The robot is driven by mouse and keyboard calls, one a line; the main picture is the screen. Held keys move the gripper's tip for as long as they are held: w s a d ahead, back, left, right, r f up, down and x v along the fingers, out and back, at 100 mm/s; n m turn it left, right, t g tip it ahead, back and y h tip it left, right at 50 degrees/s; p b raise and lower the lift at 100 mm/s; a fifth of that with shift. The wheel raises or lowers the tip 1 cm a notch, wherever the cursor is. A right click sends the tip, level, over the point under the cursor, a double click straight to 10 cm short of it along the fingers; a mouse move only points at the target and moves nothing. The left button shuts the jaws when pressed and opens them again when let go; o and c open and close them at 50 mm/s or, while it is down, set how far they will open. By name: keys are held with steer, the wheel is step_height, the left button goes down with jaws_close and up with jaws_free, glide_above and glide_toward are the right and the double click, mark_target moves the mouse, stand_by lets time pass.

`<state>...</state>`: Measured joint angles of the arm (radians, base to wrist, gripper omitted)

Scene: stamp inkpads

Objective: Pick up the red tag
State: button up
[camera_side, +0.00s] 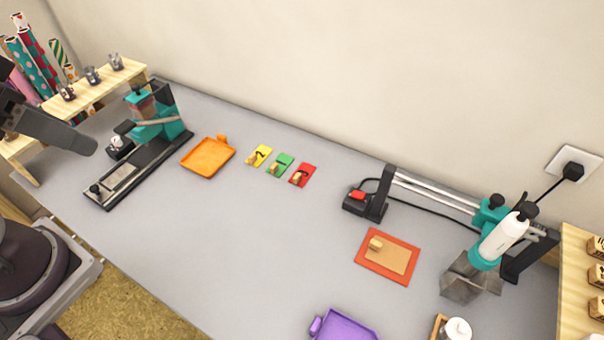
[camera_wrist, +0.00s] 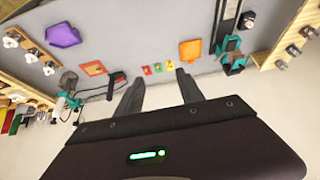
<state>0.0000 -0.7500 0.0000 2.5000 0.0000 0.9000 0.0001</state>
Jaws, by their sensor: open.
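The red tag (camera_side: 303,175) lies flat on the grey table, at the right end of a row of three tags. A small wooden piece with a dark mark sits on it. The green tag (camera_side: 280,165) and the yellow tag (camera_side: 259,156) lie beside it. In the wrist view the red tag (camera_wrist: 147,71) is small and far off. My gripper (camera_wrist: 159,76) is open and empty, its two dark fingers spread, with the row of tags beyond their tips.
An orange tray (camera_side: 208,157) and a teal-and-black press (camera_side: 150,130) stand left of the tags. To the right are a black-and-teal stand (camera_side: 480,235), a red-orange pad with a wooden board (camera_side: 388,257) and a purple tray (camera_side: 345,326). The table's front middle is clear.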

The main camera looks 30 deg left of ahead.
steer(key=shift+o, duration=0.4)
steer(key=m+g, duration=0.6)
steer(key=m, duration=1.2)
glide_above(298, 176)
steer(key=f, duration=3)
steer(key=shift+a, duration=0.2)
steer(key=f, duration=0.6)
steer(key=shift+d+f, duration=0.25)
steer(key=shift+f, duration=0.05)
jaws_close()
